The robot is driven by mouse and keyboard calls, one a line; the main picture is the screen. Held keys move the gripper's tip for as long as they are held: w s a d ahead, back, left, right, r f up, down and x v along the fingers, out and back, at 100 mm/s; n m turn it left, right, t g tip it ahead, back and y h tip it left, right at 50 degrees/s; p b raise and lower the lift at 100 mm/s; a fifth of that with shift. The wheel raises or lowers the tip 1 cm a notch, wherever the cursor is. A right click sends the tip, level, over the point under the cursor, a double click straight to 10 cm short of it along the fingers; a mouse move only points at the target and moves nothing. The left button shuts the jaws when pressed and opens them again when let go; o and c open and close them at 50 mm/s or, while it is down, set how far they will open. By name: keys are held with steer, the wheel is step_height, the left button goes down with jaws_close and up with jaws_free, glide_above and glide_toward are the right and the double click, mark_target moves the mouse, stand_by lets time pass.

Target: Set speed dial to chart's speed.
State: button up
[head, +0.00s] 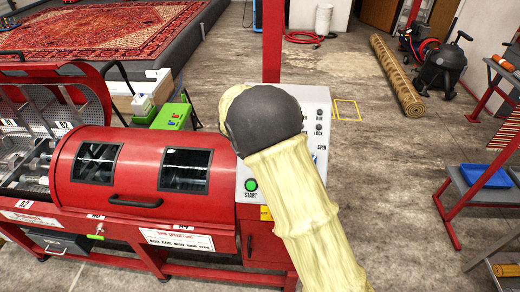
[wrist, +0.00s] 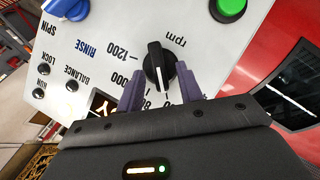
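The speed dial is a black knob (wrist: 160,62) on the light panel, by "rpm" and "1200" marks. Its white pointer line points down in the wrist picture, toward partly covered numbers; the exact setting is unclear. My gripper (wrist: 161,70) has its two purple fingers apart, one on each side of the knob's lower part. Whether they touch it I cannot tell. In the head view my cream-sleeved arm (head: 300,205) hides the dial and gripper. The speed chart (head: 177,239) is a white card on the red machine's front; its numbers include 400, 600 and 800, and the rest is too small to read.
A green START button (wrist: 230,8) and a blue selector knob (wrist: 66,8) flank the dial. The red machine (head: 130,180) stands at left. A blue-topped rack (head: 485,177) is at right. A rolled rug (head: 397,77) lies behind on open floor.

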steer(key=b+v, duration=0.3)
steer(key=v, duration=1.4)
steer(key=shift+r, duration=0.2)
steer(key=s+d+f+m+g+y, duration=0.1)
steer(key=s+d+f+m, duration=0.1)
steer(key=s+d+f, duration=0.2)
steer(key=s+d+f+m+g+y, duration=0.1)
steer(key=s+d+f+m, duration=0.1)
steer(key=s+d+f, duration=0.3)
steer(key=s+d+f+m+y, duration=0.1)
steer(key=s+d+f, duration=0.3)
steer(key=s+d, duration=0.6)
steer(key=d+m, duration=0.1)
steer(key=d, duration=0.4)
steer(key=shift+d+f+g+y, duration=0.15)
steer(key=shift+f+g+y, duration=0.25)
